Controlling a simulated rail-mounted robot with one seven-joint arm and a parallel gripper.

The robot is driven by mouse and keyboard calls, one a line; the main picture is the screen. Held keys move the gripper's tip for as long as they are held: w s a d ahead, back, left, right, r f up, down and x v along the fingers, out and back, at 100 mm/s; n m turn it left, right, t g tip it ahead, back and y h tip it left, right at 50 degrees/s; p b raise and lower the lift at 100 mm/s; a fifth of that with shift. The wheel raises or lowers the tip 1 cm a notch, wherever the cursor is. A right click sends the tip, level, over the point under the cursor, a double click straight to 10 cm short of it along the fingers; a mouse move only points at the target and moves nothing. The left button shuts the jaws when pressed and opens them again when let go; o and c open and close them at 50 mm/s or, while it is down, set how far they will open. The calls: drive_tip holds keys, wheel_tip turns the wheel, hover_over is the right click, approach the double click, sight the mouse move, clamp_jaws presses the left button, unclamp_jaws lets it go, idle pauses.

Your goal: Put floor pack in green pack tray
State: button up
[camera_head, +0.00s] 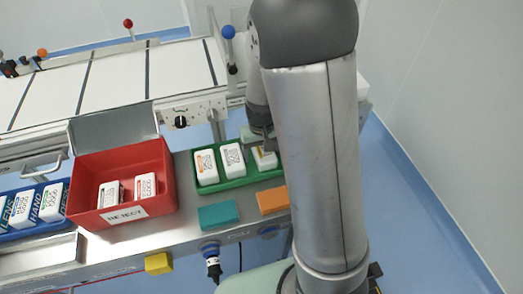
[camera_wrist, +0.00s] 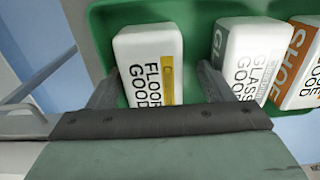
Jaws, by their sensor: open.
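The floor pack (camera_wrist: 150,60) is a white pack with a yellow strip and "FLOOR GOOD" lettering. It stands inside the green tray (camera_wrist: 102,30), at the end of a row beside the glass pack (camera_wrist: 240,55) and the shoe pack (camera_wrist: 300,65). My gripper (camera_wrist: 158,85) is open, with one finger on each side of the floor pack; whether they touch it I cannot tell. In the head view the floor pack (camera_head: 264,158) is at the right of the green tray (camera_head: 235,182), partly hidden by my gripper (camera_head: 260,143) and arm.
A red reject bin (camera_head: 85,180) with two packs stands left of the green tray. A blue tray (camera_head: 45,213) with several packs is at far left. A teal block (camera_head: 218,215) and an orange block (camera_head: 272,201) lie in front. The white conveyor (camera_head: 115,80) runs behind.

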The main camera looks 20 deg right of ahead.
sight(262, 150)
wheel_tip(262, 150, up, 12)
drive_tip(key=f+p, duration=0.1)
drive_tip(key=s+r, duration=0.2)
drive_tip(key=s, duration=1.6)
drive_tip(key=shift+s+d+r, duration=0.15)
drive_tip(key=shift+d+r, duration=0.1)
drive_tip(key=shift+r, duration=0.05)
